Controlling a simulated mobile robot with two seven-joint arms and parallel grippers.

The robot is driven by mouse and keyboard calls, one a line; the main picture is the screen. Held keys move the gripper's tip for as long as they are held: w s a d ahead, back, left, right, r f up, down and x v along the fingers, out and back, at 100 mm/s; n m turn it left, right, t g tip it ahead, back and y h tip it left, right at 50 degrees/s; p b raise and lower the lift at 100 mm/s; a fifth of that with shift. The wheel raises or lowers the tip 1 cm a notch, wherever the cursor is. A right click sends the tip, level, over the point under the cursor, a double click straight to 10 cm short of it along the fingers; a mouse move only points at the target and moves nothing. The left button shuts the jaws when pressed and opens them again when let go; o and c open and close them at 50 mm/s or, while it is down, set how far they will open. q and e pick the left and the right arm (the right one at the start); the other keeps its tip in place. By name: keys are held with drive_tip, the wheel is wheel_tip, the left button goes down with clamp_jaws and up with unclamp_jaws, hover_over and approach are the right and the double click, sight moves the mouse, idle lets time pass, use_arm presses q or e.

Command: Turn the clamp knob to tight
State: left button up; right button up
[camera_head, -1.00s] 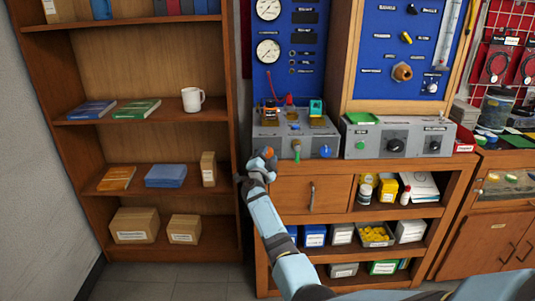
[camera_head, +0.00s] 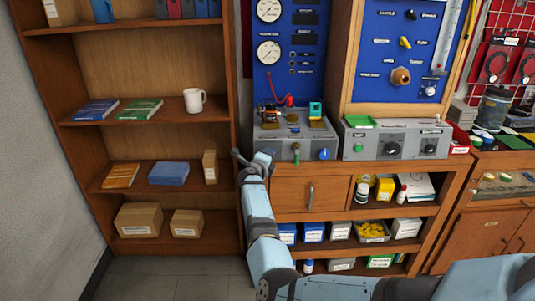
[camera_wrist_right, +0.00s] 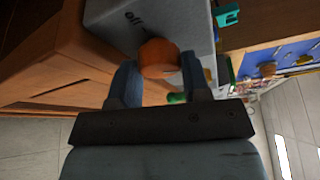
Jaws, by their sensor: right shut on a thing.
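In the right wrist view an orange knob (camera_wrist_right: 159,56) sits on the front of a grey box (camera_wrist_right: 196,25), beside the printed word "off". My right gripper (camera_wrist_right: 158,76) has a finger on either side of this knob and is shut on it. In the head view my right gripper (camera_head: 258,160) is at the left end of the grey box (camera_head: 310,149), and it hides the orange knob there. I cannot read a "tight" mark in either view. My left gripper is not in view.
A green knob (camera_head: 296,153) and a blue knob (camera_head: 324,154) are right of my gripper on the same box. A regulator (camera_head: 268,116) with a red lead stands on top. A drawer (camera_head: 300,193) lies below. A bookshelf (camera_head: 150,215) stands at left.

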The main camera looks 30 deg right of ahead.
use_arm(q)
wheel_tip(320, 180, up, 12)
drive_tip(key=p, duration=1.3)
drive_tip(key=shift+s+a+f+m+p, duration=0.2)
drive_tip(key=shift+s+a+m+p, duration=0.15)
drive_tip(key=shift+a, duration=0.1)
use_arm(e)
drive_tip(key=shift+s+d+r+m+t+y, duration=0.15)
drive_tip(key=shift+m+y, duration=0.75)
drive_tip(key=shift+m, duration=0.65)
drive_tip(key=shift+w+a+f+m+t+y, duration=0.1)
drive_tip(key=shift+m+y, duration=0.8)
drive_tip(key=shift+m, duration=0.7)
drive_tip(key=shift+s+d+r+m+t+y, duration=0.15)
drive_tip(key=shift+m+y, duration=0.75)
drive_tip(key=shift+m, duration=0.65)
drive_tip(key=shift+w+a, duration=0.1)
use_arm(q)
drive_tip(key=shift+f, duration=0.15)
use_arm(e)
drive_tip(key=o, duration=0.9)
drive_tip(key=shift+f, duration=0.1)
